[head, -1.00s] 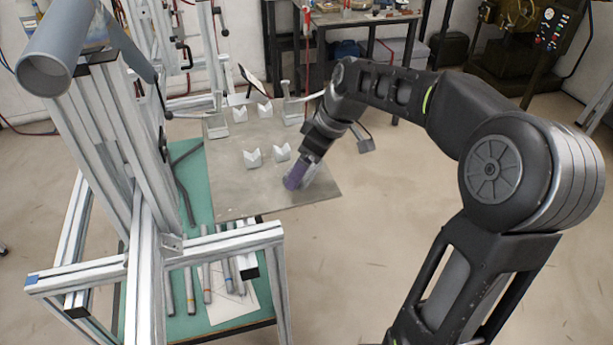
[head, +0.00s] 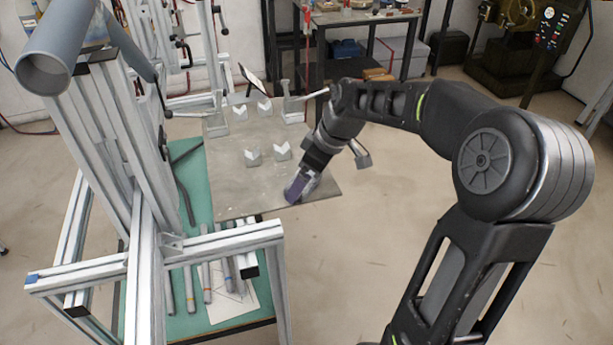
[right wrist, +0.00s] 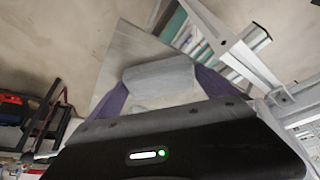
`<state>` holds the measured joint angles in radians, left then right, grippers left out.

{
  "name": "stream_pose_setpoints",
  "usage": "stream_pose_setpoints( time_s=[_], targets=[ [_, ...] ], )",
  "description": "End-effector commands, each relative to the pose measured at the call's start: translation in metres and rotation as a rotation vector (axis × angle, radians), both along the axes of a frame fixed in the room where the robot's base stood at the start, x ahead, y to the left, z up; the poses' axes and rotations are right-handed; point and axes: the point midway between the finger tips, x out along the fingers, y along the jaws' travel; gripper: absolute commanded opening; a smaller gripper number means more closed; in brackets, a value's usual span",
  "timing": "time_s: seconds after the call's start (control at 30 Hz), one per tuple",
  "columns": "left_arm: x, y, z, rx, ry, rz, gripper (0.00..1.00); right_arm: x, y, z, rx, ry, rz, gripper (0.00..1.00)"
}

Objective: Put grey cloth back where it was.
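The grey cloth (right wrist: 160,78) shows in the right wrist view as a soft, folded bundle. It spans the gap between the two purple fingers of my right gripper (right wrist: 162,82), touching both. In the head view, my right gripper (head: 298,192) points down at the front right corner of the grey metal plate (head: 228,185). The fingers mostly hide the cloth there. I cannot tell whether the cloth touches the plate. My left gripper is not in view.
Several V-blocks (head: 253,157) and clamps (head: 239,112) stand on the plate. An aluminium frame (head: 142,225) with a large grey pipe (head: 45,75) rises on the left. Rods (head: 189,290) and a paper sheet (head: 232,306) lie on the green surface below.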

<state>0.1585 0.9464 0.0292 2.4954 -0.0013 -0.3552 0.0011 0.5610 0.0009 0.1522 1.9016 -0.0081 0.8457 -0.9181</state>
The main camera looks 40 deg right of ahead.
Motion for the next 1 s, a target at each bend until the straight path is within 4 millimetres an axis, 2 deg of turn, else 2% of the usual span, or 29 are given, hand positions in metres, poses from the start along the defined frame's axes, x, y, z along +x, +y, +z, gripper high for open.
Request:
stream_pose_setpoints(
  time_s=[0.27,0.47,0.57,0.9,1.0],
  targets=[
    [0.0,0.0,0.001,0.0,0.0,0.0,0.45,0.0,0.0,0.001,0.0,0.0,0.0,1.0],
    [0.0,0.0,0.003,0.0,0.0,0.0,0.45,-0.002,-0.002,0.011,-0.001,-0.002,-0.001,1.0],
    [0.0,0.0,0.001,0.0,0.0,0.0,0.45,-0.007,-0.004,0.024,-0.002,-0.003,-0.002,1.0],
    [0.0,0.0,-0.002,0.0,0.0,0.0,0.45,-0.031,-0.016,0.088,-0.002,-0.004,-0.002,1.0],
    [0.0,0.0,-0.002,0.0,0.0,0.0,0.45,-0.037,-0.018,0.102,-0.001,-0.003,-0.001,1.0]
  ],
)
